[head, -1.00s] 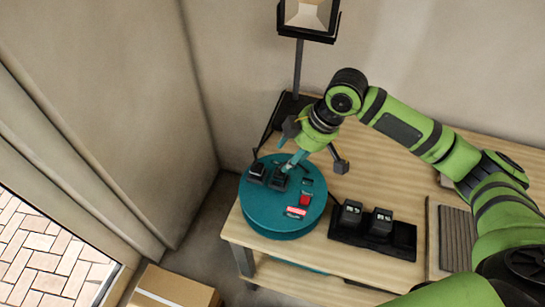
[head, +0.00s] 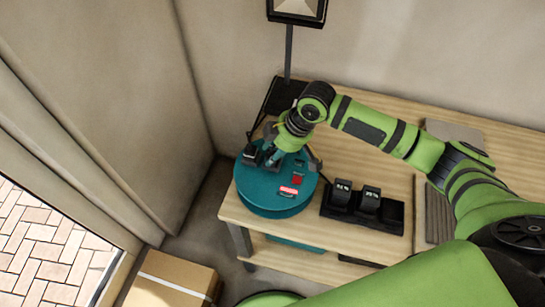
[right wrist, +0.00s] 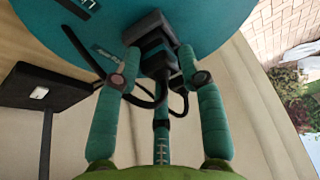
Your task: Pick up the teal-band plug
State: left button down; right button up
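The teal drum (head: 270,196) stands on the left end of the wooden bench, with black plugs on top. One plug (head: 250,153) shows near its left rim in the head view; my right gripper (head: 268,156) hides the area beside it. In the right wrist view, a black plug (right wrist: 158,62) with a black cable lies between the teal fingers of my right gripper (right wrist: 160,53). The fingers stand around it and look spread, with narrow gaps; contact is not clear. My left gripper is out of view.
A black tray (head: 394,218) with two black blocks stands right of the drum. A lamp on a black stand (head: 284,94) rises behind. The wall is close at the left. A cardboard box (head: 170,282) is on the floor.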

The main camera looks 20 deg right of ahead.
jog(key=o, duration=1.1)
jog(key=shift+o, duration=0.2)
